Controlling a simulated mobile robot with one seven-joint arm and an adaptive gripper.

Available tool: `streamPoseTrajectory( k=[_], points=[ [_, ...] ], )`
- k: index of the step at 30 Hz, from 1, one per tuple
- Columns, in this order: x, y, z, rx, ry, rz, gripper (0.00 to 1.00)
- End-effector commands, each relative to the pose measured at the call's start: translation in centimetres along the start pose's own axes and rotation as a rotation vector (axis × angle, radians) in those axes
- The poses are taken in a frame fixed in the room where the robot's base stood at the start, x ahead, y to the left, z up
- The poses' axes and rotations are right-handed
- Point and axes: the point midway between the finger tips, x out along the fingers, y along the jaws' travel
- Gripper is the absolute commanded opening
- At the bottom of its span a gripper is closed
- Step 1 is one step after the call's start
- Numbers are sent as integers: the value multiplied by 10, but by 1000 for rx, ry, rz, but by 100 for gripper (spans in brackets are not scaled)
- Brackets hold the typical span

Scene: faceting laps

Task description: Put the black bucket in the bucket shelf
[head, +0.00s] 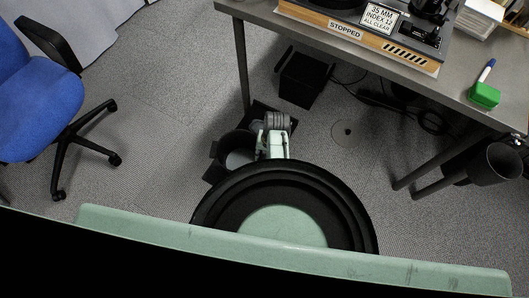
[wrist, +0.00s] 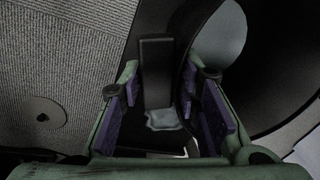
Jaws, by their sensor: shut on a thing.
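The black bucket (head: 219,149) is low over the carpet in the middle of the head view, its round opening facing up with a grey inside. My gripper (head: 272,128) is at its right side and is shut on it. In the wrist view, the purple-padded fingers of my gripper (wrist: 168,108) stand either side of a dark upright part, with the bucket's curved rim and grey inside to the right. My round black and green body part hides the area just below. I cannot tell whether the bucket touches the floor. No bucket shelf can be clearly made out.
A grey workbench (head: 262,17) with a lapping machine (head: 366,36) stands at upper right. A black bin (head: 303,78) sits beneath it, near cables. A dark round container (head: 503,165) is by the bench's right leg. A blue chair (head: 40,100) is at left. Carpet between is clear.

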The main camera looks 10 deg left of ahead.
Motion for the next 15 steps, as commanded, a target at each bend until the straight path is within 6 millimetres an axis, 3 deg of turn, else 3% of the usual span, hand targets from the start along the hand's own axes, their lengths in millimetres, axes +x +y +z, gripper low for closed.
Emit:
streamPoseTrajectory(
  k=[6, 7, 15],
  points=[
    [1, 0, 0, 0, 1, -2, 0],
    [2, 0, 0, 0, 0, 0, 32],
    [2, 0, 0, 0, 0, 0, 50]
  ],
)
